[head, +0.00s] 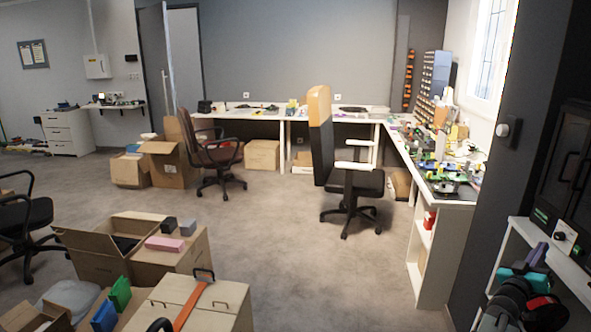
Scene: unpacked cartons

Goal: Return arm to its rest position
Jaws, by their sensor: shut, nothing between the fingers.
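My gripper is not in view, and I cannot make out my arm for certain. A small black rounded shape shows at the bottom edge, left of centre; I cannot tell what it is.
Open cartons (88,256) and a lidded box with an orange strap (222,300) stand at the lower left. An office chair (352,185) stands by the white workbench (432,225). Another chair (210,152) is farther back. A shelf with tools (560,262) is close at right. The middle floor (290,240) is clear.

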